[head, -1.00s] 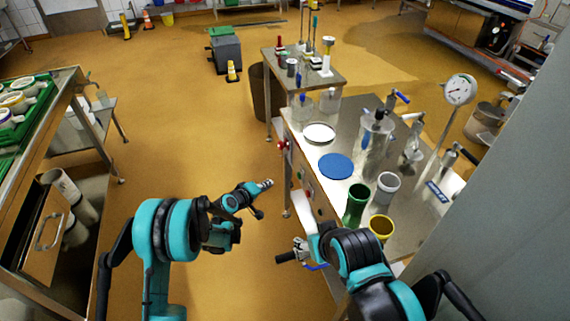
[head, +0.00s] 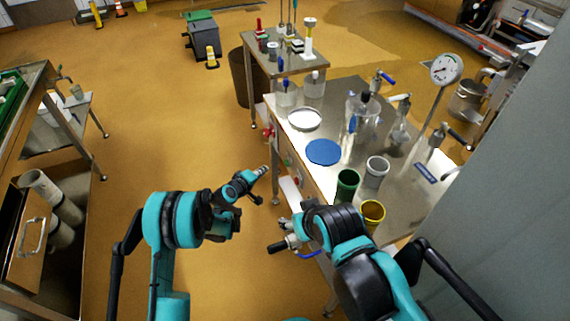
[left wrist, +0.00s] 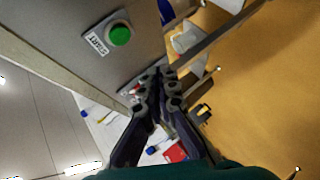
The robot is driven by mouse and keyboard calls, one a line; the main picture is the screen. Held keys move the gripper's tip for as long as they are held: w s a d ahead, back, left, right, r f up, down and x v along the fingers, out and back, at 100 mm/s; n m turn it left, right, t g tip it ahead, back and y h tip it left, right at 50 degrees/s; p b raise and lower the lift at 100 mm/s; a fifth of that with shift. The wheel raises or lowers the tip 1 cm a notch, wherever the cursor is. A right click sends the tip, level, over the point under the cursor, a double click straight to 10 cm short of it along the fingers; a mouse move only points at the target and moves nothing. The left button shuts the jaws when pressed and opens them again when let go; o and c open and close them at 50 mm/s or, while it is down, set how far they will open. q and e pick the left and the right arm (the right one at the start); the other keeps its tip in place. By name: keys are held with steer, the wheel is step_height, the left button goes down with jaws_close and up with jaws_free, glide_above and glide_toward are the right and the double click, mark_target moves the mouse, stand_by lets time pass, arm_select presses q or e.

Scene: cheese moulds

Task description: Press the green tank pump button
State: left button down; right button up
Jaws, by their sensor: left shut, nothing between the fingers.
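The green round button (left wrist: 120,34) sits on a grey plate with a white label, on the steel side panel in the left wrist view. In the head view it is a small green spot (head: 288,163) on the side of the steel table. My left gripper (head: 263,170) is shut and empty, just left of that panel. In the left wrist view its closed fingertips (left wrist: 158,82) are below and right of the button in the picture, apart from it. My right gripper (head: 284,245) is low beside the table front; its fingers are unclear.
The steel table (head: 345,100) carries a blue disc (head: 323,152), a green cup (head: 347,186), a yellow cup (head: 372,213) and glassware. A red knob (head: 268,132) projects from its side. A rack with drawers (head: 30,235) stands left. The orange floor between is clear.

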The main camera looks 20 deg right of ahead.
arm_select(q)
steer(key=shift+w+d, duration=0.1)
steer(key=shift+d, duration=2.7)
steer(key=shift+d, duration=0.4)
steer(key=shift+d, duration=0.55)
steer(key=shift+a, duration=0.95)
steer(key=shift+a, duration=0.1)
steer(key=shift+a, duration=2.4)
